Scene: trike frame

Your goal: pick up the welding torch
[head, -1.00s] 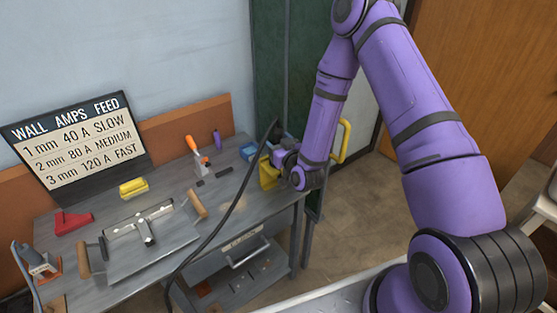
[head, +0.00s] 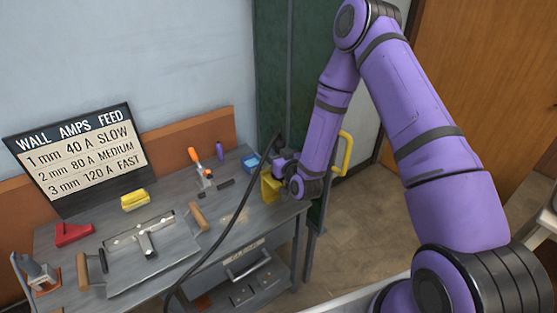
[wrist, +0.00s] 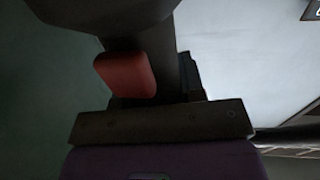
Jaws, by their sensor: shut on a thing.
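The welding torch shows close up in the wrist view as a dark body (wrist: 165,60) with a red trigger (wrist: 125,75). In the head view it is a small dark shape at the top of a black cable (head: 222,238). My gripper (head: 284,163) is shut on the torch, just above the yellow holder (head: 270,188) at the bench's right end. The fingertips are mostly hidden by the wrist and the torch. I cannot tell whether the torch still touches the holder.
A sign (head: 75,160) leans on the wall. A yellow handle (head: 345,155) stands right of the wrist.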

